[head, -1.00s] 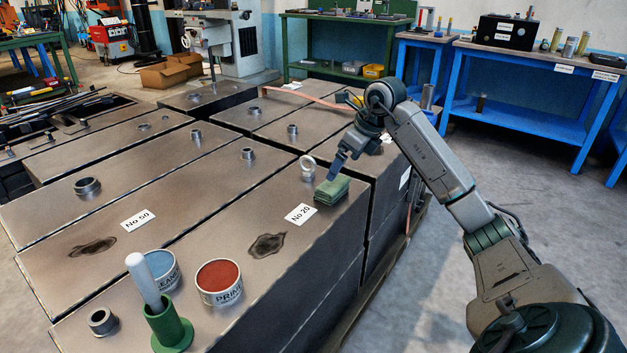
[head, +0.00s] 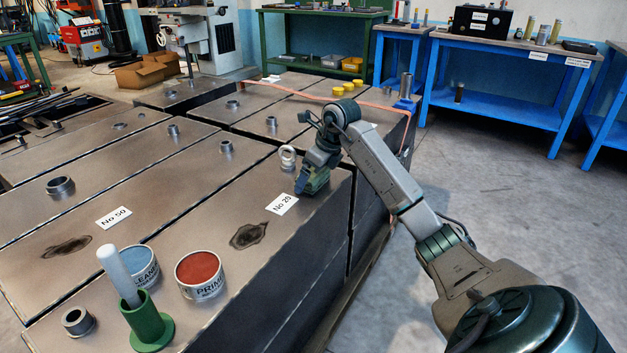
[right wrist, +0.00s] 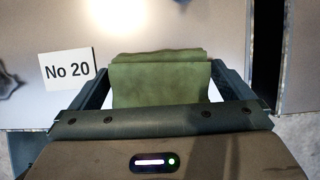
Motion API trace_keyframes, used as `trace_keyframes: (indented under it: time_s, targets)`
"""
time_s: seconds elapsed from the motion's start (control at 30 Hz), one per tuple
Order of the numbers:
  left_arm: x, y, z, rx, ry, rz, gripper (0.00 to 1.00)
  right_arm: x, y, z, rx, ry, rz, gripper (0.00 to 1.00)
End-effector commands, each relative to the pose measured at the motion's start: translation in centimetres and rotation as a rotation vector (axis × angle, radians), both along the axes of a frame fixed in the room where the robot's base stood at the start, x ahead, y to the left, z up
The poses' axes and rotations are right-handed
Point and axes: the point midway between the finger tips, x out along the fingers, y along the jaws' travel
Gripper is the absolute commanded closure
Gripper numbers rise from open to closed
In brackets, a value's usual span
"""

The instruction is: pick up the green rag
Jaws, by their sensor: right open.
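The green rag (right wrist: 160,82) is a folded, layered cloth lying on the metal block top beside the No 20 label. In the right wrist view it sits between the two fingers of my right gripper (right wrist: 162,90), with a bright gap at each side. In the head view the rag (head: 319,178) is mostly hidden behind my right gripper (head: 311,184), which points down over it. The right gripper is open around the rag. My left gripper is not in view.
The No 20 label (head: 282,204) and a metal ring (head: 288,156) are close to the rag. A red primer tin (head: 200,272), a blue cleaner tin (head: 142,264) and a green holder (head: 148,325) with a white stick stand at the front. The block's edge drops off to the right.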

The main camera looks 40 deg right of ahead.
Motion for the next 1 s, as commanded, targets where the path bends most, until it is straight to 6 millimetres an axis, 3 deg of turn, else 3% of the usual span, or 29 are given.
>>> trace_keyframes:
  time_s: [0.17,0.3,0.37,0.73,1.0]
  targets:
    - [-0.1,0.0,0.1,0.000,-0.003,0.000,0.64,0.0,0.0,0.1,0.000,0.000,0.000,0.00]
    - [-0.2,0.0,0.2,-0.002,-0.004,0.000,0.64,0.0,0.0,0.1,0.000,0.000,0.000,0.28]
    - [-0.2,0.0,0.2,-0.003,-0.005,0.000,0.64,0.0,0.0,0.1,0.000,0.000,0.000,0.36]
    - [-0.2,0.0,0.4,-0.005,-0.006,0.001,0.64,0.0,0.0,0.6,0.000,-0.002,0.000,0.36]
    - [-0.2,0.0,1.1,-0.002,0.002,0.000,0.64,0.0,0.0,3.9,0.000,-0.004,0.001,0.36]
